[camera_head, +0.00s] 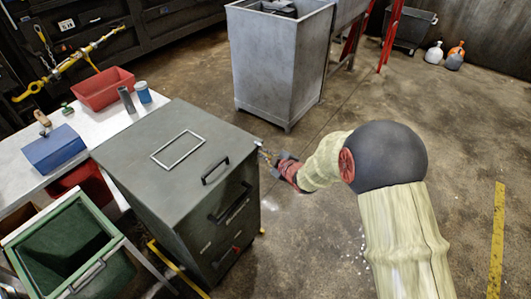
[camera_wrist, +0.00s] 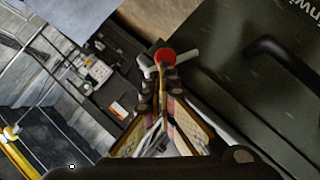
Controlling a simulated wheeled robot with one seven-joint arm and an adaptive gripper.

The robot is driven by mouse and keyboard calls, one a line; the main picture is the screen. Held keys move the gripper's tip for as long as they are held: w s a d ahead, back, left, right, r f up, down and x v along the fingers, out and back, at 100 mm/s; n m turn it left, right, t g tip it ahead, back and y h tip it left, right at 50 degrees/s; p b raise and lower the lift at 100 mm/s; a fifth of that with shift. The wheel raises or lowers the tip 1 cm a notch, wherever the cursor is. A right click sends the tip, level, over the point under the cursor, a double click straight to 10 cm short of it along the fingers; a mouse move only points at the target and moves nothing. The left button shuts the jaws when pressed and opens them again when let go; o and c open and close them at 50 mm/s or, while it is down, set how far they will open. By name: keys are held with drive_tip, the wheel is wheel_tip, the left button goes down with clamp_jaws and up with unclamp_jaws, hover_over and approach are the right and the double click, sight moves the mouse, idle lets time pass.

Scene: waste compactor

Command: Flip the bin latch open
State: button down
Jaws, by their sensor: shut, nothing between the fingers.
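The bin is a dark grey-green metal box (camera_head: 155,135) left of centre in the head view; its lid is down. In the wrist view its dark side (camera_wrist: 265,70) fills the right. A latch with a round red end and a pale grey bar (camera_wrist: 166,57) sticks out beside the bin in the wrist view. My gripper (camera_head: 266,155) is at the bin's upper right corner in the head view. In the wrist view its fingers (camera_wrist: 168,88) are together, with tips right at the red end. Whether they touch it I cannot tell. The latch is too small to make out in the head view.
A white table (camera_head: 110,128) with a red tray (camera_head: 103,88) and a blue box (camera_head: 54,149) stands left of the bin. An open green bin (camera_head: 65,240) is at lower left. A tall grey container (camera_head: 265,65) stands behind.

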drive_tip(key=shift+w+d+f+m+g+y+p, duration=0.15)
drive_tip(key=shift+w+d+m+g+y+p, duration=0.55)
drive_tip(key=shift+p, duration=3.1)
drive_tip(key=shift+w+d+f+m+g+p, duration=0.2)
drive_tip(key=shift+w+m+g+p, duration=0.2)
drive_tip(key=shift+p, duration=0.4)
drive_tip(key=shift+w+d+f+m+g+p, duration=0.1)
drive_tip(key=shift+w+d+m+g+p, duration=0.2)
drive_tip(key=shift+p, duration=0.5)
drive_tip(key=shift+w+d+f+m+g+p, duration=0.2)
drive_tip(key=shift+w+f+m+g+p, duration=0.15)
drive_tip(key=shift+p, duration=0.55)
drive_tip(key=shift+w, duration=0.1)
drive_tip(key=shift+w+d+f+p, duration=0.45)
drive_tip(key=shift+w+f, duration=0.1)
drive_tip(key=shift+f, duration=0.2)
drive_tip(key=shift+w+d+f, duration=0.1)
drive_tip(key=shift+f, duration=0.1)
drive_tip(key=shift+r, duration=0.1)
